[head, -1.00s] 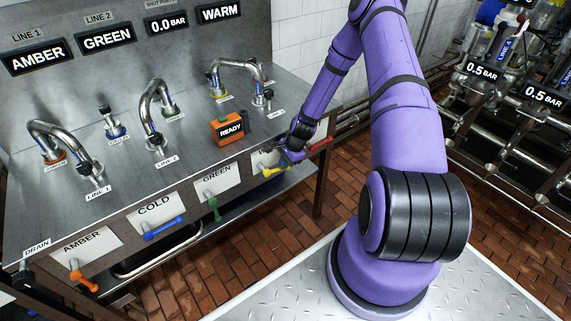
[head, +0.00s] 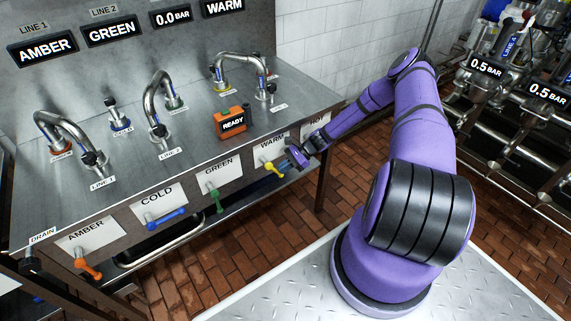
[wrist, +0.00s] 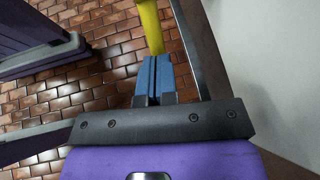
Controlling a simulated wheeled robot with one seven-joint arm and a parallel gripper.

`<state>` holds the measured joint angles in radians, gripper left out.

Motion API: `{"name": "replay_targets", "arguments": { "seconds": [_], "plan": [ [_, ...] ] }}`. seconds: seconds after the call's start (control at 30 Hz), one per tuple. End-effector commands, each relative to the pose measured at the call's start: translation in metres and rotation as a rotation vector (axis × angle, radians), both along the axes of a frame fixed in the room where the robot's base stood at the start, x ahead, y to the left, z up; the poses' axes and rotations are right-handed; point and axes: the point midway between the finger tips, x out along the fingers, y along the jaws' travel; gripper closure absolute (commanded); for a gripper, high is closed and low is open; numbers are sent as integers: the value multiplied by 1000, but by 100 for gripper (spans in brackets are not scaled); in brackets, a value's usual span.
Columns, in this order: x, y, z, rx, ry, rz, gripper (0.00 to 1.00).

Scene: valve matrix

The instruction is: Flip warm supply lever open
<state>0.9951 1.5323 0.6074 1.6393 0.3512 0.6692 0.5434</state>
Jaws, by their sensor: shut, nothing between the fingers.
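The warm supply lever is the yellow handle (head: 276,170) on the bench front, under the label reading WARM (head: 270,144). In the head view it points down and to the right from its pivot. My gripper (head: 288,160) is at the right of this lever, close to its free end. In the wrist view the yellow lever (wrist: 151,25) comes down from the top edge to just beyond the blue fingertips (wrist: 154,76). The fingers are together with nothing between them. I cannot tell whether they touch the lever.
An orange lever (head: 88,268), a blue lever (head: 165,218) and a green lever (head: 216,200) sit along the bench front to the left. The HOT label (head: 316,122) is at the right, partly behind my arm. A READY box (head: 231,121) stands on the benchtop.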

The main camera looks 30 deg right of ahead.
Motion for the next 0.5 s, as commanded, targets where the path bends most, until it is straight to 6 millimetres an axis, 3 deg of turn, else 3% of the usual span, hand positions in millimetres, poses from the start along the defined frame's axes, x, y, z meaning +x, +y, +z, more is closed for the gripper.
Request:
{"name": "replay_targets", "arguments": {
  "seconds": [0.07, 0.5],
  "plan": [
    [0, 4, -6, 74, 3, -2, 100],
    [-1, 25, -23, 60, 4, 1, 100]
  ]
}}
